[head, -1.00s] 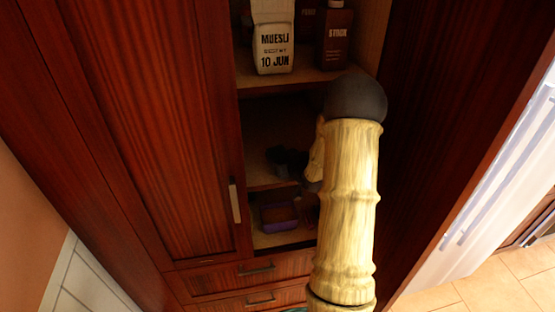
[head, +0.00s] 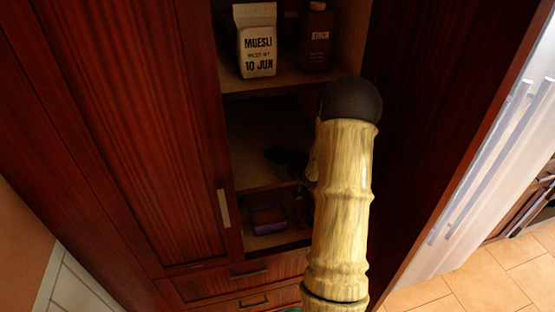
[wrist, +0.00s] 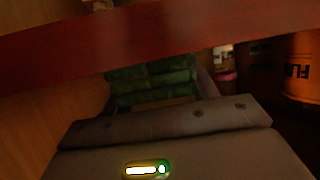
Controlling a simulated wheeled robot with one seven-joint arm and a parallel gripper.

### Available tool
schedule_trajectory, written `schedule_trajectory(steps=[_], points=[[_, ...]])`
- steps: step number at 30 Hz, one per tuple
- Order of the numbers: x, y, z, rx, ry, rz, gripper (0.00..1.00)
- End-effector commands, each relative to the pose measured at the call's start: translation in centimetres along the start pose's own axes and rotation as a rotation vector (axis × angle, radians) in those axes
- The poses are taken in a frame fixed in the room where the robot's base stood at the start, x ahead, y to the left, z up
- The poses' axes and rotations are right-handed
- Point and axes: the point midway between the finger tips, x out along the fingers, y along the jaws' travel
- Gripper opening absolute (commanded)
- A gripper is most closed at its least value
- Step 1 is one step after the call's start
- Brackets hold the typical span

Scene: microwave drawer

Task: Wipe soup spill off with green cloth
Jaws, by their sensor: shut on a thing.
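The green cloth (wrist: 150,82) is folded and ribbed, and it sits between the fingers of my gripper (wrist: 152,88) in the wrist view. The gripper is shut on it. In the head view my gripper (head: 286,158) is a dark, dim shape inside the open cupboard, at its middle compartment, partly hidden by my arm. The cloth cannot be made out there. I cannot make out a soup spill in either view.
A muesli carton (head: 257,45) and a stock box (head: 317,40) stand on the shelf above. A purple container (head: 267,218) sits in the compartment below. In the wrist view a red-brown edge (wrist: 150,32) crosses close to the cloth, and an orange jar (wrist: 302,65) is at right.

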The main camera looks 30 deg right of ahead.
Motion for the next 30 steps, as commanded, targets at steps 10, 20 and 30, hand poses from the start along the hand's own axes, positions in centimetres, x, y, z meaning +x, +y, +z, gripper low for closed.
schedule_trajectory(steps=[10,20,30], points=[[-0.4,1.3,0.1,0.002,-0.003,0.003,0.42],[-0.8,3.2,0.2,0.001,0.000,0.000,0.42],[-0.8,3.4,0.2,0.000,0.001,-0.001,0.42]])
